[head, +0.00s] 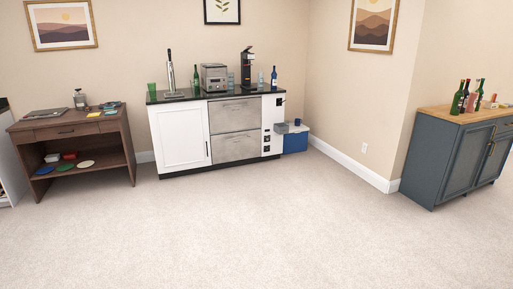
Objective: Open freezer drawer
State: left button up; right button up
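A white bar unit (180,138) with a dark countertop stands against the far wall, left of the room corner. Two stacked metal drawer fronts are set in its middle, an upper one (233,115) and a lower one (236,148). Both look shut and flush with the unit. Which of them is the freezer drawer, I cannot tell. Neither of my grippers shows in the head view.
A wide stretch of bare carpet (235,225) lies in front of the unit. A brown desk (128,140) stands at left, a blue-grey cabinet (440,150) with bottles at right. A blue box (295,141) sits on the floor beside the unit's right end.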

aim_at(229, 146)
jog(key=i, duration=5.7)
